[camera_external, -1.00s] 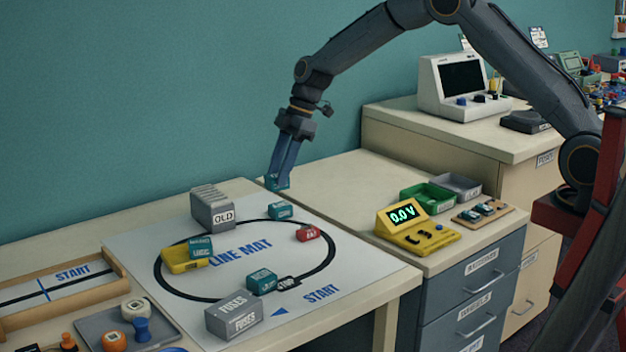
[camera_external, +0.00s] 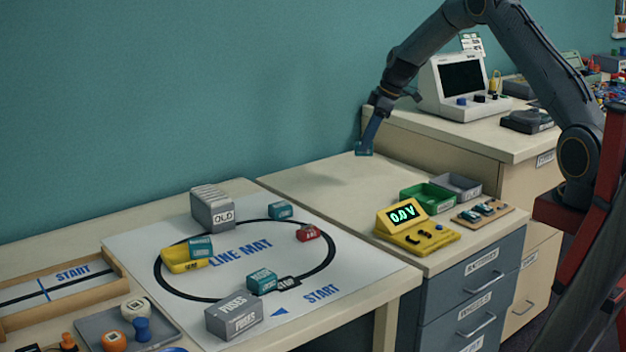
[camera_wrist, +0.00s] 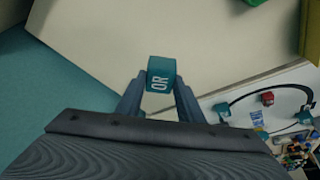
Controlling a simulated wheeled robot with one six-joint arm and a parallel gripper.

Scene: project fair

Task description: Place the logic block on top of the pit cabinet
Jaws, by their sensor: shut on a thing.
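My gripper (camera_external: 366,141) is shut on a teal logic block (camera_wrist: 161,75) marked "OR", which shows between the two fingers in the wrist view. In the external view the teal block (camera_external: 363,149) is held over the back part of the cream top of a grey drawer cabinet (camera_external: 318,183), clear of the things standing there. I cannot tell the exact gap beneath the block. A taller cream cabinet (camera_external: 420,143) stands behind and to the right. No label that I can read tells which is the pit cabinet.
The grey cabinet's top carries a yellow meter (camera_external: 424,234), a green bin (camera_external: 427,197), a grey bin (camera_external: 458,185) and a small board (camera_external: 482,211). Its back left area is bare. The line mat (camera_external: 130,241) on the left table holds several blocks and a grey OLD box (camera_external: 212,212).

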